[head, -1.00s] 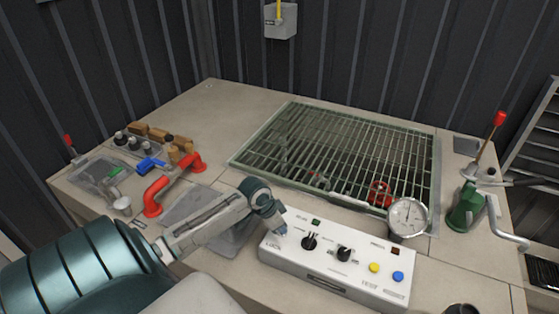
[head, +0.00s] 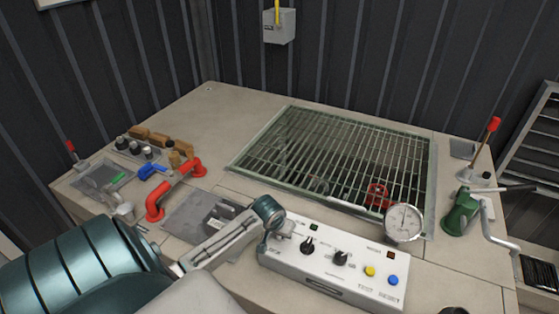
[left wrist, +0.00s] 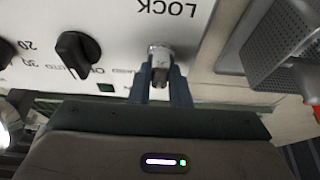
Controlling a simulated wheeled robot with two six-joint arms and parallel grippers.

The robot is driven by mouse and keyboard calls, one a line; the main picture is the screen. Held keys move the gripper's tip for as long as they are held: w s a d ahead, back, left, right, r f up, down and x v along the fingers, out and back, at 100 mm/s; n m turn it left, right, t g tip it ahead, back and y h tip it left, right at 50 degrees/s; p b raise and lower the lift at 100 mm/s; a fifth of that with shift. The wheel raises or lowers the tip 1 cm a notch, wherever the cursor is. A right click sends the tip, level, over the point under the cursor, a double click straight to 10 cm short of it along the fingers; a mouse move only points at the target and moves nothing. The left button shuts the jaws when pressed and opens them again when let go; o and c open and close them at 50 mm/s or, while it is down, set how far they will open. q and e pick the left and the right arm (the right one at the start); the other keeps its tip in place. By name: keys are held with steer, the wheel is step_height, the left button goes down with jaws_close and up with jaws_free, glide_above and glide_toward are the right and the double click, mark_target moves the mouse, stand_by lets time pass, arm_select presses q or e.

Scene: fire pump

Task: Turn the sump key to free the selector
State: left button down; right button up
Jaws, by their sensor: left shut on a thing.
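The white control box (head: 325,277) stands at the front of the bench. Its lock, marked LOCK, is at the left end, and the key (left wrist: 160,74) sits in it. My left gripper (left wrist: 160,90) is shut on the key from both sides; in the head view the gripper (head: 279,235) covers the lock. Two black selector knobs (head: 307,246) and (head: 340,258) are to the right of it; the nearer one (left wrist: 78,54) shows in the left wrist view. How far the key is turned cannot be told. My right gripper is not in view.
A yellow button (head: 370,271) and blue button (head: 393,280) are on the box. A gauge (head: 403,222) stands behind its right end. A grating (head: 335,155) lies behind. Red pipe (head: 160,198) stands left of my arm; a green hand pump (head: 460,213) is at right.

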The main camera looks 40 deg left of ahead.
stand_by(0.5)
arm_select(q)
steer(key=c, duration=1.4)
jaws_free()
steer(key=shift+o, duration=0.2)
steer(key=b+v, duration=0.2)
steer(key=v, duration=0.9)
steer(key=shift+w+b, duration=0.15)
steer(key=shift+b, duration=0.2)
